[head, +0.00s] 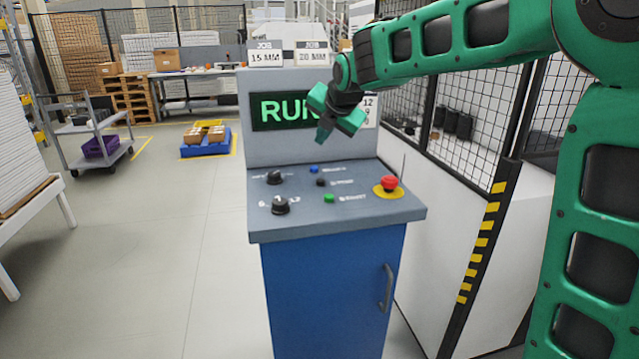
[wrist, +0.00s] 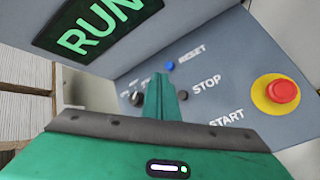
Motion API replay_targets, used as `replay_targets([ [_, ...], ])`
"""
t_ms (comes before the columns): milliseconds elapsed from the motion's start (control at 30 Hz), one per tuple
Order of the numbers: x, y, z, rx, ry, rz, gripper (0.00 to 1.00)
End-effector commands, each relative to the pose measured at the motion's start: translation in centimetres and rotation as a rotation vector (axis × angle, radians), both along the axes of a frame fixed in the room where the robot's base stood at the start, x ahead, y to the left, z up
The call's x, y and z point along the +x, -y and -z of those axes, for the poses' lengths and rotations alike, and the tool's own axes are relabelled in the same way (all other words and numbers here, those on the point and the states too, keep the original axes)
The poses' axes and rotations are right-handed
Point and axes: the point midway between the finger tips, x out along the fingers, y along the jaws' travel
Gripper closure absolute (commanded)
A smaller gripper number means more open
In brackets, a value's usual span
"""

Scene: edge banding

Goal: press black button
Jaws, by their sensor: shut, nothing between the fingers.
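The small black button (head: 320,182) sits on the sloped grey panel (head: 350,211), between the blue button and the green button. In the wrist view the black button (wrist: 183,96) shows beside the word STOP, just right of my fingertips. My gripper (head: 321,136) is shut and empty. It hangs above the back of the panel, in front of the screen, apart from the button. In the wrist view the closed fingers (wrist: 160,82) point toward the panel.
A blue RESET button (head: 314,169), a green START button (head: 328,198), two black knobs (head: 280,205) and a red mushroom button (head: 389,184) on a yellow ring share the panel. The upright screen (head: 275,110) reads RUN. A mesh fence (head: 440,110) stands on the right.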

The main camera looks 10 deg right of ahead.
Motion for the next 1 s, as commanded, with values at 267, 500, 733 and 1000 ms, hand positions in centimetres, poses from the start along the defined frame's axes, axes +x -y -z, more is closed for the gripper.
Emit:
replay_targets([
  [267, 0.0, 0.0, 0.0, 0.001, 0.0, 0.001, 1.0],
  [500, 0.0, 0.0, 1.2, 0.0, -0.002, 0.001, 1.0],
  [733, -0.1, 0.0, 4.1, 0.001, -0.004, 0.002, 1.0],
  [1000, -0.1, 0.1, 7.2, 0.0, -0.003, 0.002, 1.0],
])
